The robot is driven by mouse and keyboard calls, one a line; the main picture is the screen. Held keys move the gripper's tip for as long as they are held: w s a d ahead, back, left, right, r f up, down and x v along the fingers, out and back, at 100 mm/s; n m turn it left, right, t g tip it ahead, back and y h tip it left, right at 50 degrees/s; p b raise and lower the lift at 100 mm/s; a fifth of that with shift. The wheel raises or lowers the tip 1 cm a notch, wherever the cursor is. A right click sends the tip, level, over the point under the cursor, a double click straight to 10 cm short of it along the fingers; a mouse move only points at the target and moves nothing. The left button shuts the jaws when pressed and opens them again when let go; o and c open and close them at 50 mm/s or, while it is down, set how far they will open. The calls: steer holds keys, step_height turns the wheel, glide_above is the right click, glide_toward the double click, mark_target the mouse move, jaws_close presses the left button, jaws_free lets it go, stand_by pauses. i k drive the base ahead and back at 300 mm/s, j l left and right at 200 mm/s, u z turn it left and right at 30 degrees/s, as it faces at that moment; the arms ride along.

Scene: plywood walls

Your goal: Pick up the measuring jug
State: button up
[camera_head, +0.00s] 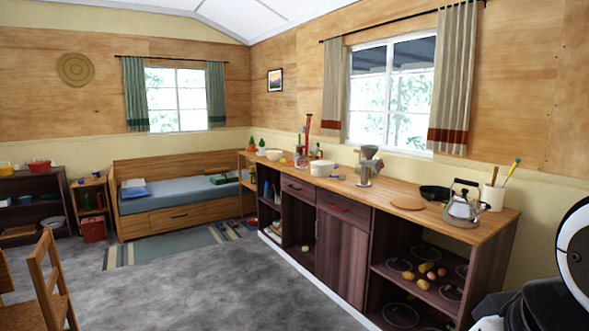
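I cannot make out the measuring jug for certain. Several small items stand at the far part of the wooden counter (445,216), and one of them could be it, but they are too small to tell. Part of my own arm, black and white, shows at the lower right edge. My gripper's fingers are not in view.
On the counter are a kettle (463,207), a white utensil pot (494,196), a dark pan (434,192), a round board (407,202), a grey metal device (368,168) and a white pot (321,168). A chair (45,285) stands left. The grey floor between is clear.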

mark_target(303, 160)
steer(key=i+j+u, duration=0.3)
steer(key=i, duration=0.65)
steer(key=i+u, duration=0.3)
steer(key=i, duration=2.55)
steer(key=i+j+z, duration=0.1)
steer(key=i, duration=0.5)
steer(key=i+j+z, duration=0.15)
steer(key=i, duration=0.45)
steer(key=i+j+z, duration=0.1)
steer(key=i, duration=0.5)
steer(key=i+j+z, duration=0.15)
steer(key=i+z, duration=0.3)
steer(key=i+j+z, duration=0.25)
steer(key=z, duration=0.2)
steer(key=i+j+z, duration=0.25)
steer(key=j+z, duration=0.2)
steer(key=i+j+z, duration=0.2)
steer(key=j+z, duration=0.25)
steer(key=i+j+z, duration=0.2)
steer(key=j, duration=0.2)
steer(key=j+z, duration=0.25)
steer(key=j, duration=0.15)
